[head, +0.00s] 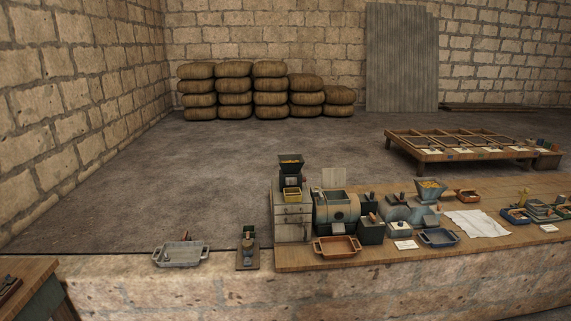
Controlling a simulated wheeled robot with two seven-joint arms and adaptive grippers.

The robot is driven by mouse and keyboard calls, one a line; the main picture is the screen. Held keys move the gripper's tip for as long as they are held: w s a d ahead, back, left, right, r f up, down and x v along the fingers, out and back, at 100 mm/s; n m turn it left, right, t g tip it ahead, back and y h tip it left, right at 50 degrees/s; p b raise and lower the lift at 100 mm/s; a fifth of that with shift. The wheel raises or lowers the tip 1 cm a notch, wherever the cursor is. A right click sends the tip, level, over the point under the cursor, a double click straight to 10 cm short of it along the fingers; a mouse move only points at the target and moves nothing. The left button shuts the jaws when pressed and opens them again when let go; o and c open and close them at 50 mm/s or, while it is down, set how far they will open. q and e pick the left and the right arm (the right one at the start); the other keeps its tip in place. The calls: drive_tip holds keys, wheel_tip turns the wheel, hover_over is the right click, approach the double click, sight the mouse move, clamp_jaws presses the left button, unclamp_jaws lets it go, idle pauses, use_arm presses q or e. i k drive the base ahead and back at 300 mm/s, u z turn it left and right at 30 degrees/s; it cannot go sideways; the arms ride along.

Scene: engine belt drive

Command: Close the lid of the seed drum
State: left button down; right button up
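A grey-green drum (323,214), which looks like the seed drum, stands near the left end of the long wooden bench. It has a round dark mark on its front and its top appears open. A pale flat panel (334,178) stands upright behind it; I cannot tell whether this is its raised lid or a separate sheet. Neither of my grippers is in view.
A grinder with a hopper (291,165) stands on drawers left of the drum. An orange tray (337,247) sits before it, and dark green boxes (371,232) to its right. A grey tray (181,255) lies on the stone ledge.

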sight(333, 177)
drive_tip(key=i, duration=1.35)
drive_tip(key=z, duration=1.35)
